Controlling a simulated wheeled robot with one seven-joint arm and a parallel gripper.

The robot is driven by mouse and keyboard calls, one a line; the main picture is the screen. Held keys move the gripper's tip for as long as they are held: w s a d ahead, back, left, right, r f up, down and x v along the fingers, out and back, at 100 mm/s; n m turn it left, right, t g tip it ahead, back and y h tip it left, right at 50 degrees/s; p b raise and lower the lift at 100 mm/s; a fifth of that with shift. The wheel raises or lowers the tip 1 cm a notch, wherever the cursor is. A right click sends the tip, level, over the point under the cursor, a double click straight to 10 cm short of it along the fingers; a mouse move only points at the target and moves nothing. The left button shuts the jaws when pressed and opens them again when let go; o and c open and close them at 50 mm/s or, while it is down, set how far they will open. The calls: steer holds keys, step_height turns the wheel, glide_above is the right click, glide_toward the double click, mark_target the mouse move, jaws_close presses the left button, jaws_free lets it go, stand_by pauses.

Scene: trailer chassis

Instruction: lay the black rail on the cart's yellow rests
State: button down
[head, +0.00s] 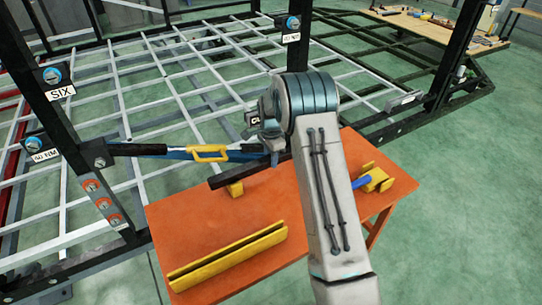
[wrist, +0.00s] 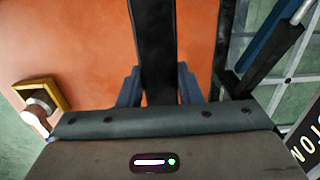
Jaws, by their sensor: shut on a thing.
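The black rail (head: 228,178) stretches from my gripper to the left over the orange cart (head: 180,225). Its left part crosses just above or on a small yellow rest (head: 236,189); I cannot tell whether they touch. In the wrist view, my gripper (wrist: 158,88) has its two blue fingers on either side of the black rail (wrist: 153,45), shut on it. The rail runs away from the gripper over the orange top. In the head view, my arm hides the rail's right part and most of the gripper. A long yellow channel-shaped piece (head: 230,258) lies at the cart's front left.
A yellow block with a blue-handled thing (head: 375,180) sits at the cart's right. A black post (head: 75,150) with labels and a blue bar with a yellow handle (head: 207,153) stand close at left and behind. A metal grid chassis (head: 170,80) fills the back.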

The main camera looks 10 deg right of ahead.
steer(key=shift+f, duration=0.15)
steer(key=c, duration=1)
jaws_free()
steer(key=shift+c, duration=0.2)
